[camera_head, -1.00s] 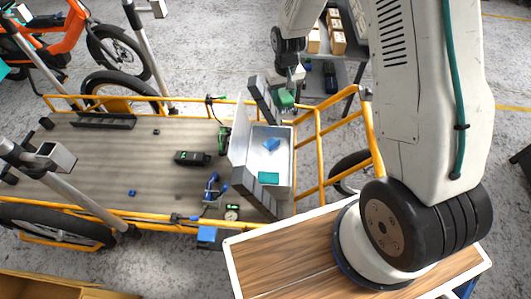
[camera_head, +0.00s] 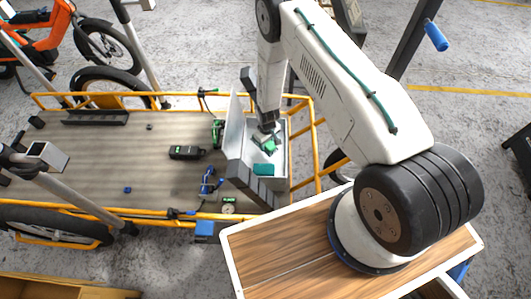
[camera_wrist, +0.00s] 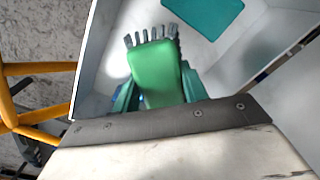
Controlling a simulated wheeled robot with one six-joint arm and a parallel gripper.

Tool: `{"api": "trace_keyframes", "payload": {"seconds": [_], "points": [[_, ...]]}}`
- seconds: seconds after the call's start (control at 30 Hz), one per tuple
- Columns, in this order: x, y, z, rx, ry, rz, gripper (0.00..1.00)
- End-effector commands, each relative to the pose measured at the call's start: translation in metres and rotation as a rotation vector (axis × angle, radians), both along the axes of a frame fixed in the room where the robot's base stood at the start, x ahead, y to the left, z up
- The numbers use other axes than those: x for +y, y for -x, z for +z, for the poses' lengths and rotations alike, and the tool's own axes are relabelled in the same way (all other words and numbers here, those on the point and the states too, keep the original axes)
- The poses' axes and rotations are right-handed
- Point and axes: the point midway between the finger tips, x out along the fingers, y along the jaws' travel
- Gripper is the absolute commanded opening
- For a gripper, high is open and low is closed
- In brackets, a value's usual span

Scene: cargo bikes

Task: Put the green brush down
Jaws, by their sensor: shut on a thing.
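The green brush (camera_wrist: 155,72) is between the fingers of my gripper (camera_wrist: 153,98) in the wrist view, its grey bristles pointing away from the wrist. My gripper (camera_head: 268,138) is shut on it. In the head view the green brush (camera_head: 269,146) shows just under the gripper, inside the open white box (camera_head: 284,172). The wrist view shows the box's white wall (camera_wrist: 97,50) and floor around the brush. I cannot tell whether the brush touches the floor.
A teal flat piece (camera_head: 263,169) lies in the box; it also shows in the wrist view (camera_wrist: 205,15). The box stands on the cargo bike's deck (camera_head: 100,160), inside a yellow rail (camera_head: 313,150). A black device (camera_head: 187,152) and blue clamp (camera_head: 208,182) lie left of it.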

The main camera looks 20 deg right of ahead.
Motion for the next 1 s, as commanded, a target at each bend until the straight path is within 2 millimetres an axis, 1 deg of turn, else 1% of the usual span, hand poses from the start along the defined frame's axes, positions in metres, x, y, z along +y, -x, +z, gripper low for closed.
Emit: {"api": "trace_keyframes", "payload": {"seconds": [0.03,0.1,0.33,0.53,0.6,0.8,0.93,0.97,1.0], "points": [[0.0,0.001,-0.01,0.002,0.0,-0.001,0.22],[0.0,0.0,-0.021,0.001,0.0,-0.001,0.22],[0.0,0.0,-0.039,0.001,0.0,-0.001,0.22],[0.0,0.0,-0.068,0.001,-0.001,-0.002,0.22],[0.0,0.0,-0.072,0.0,0.0,-0.001,0.22],[0.0,0.0,-0.072,0.0,0.0,-0.001,0.22],[0.0,0.0,-0.075,0.001,0.0,-0.001,0.22],[0.0,0.0,-0.075,0.001,0.0,-0.001,0.49],[0.0,0.0,-0.075,0.001,0.0,-0.001,0.6]]}}
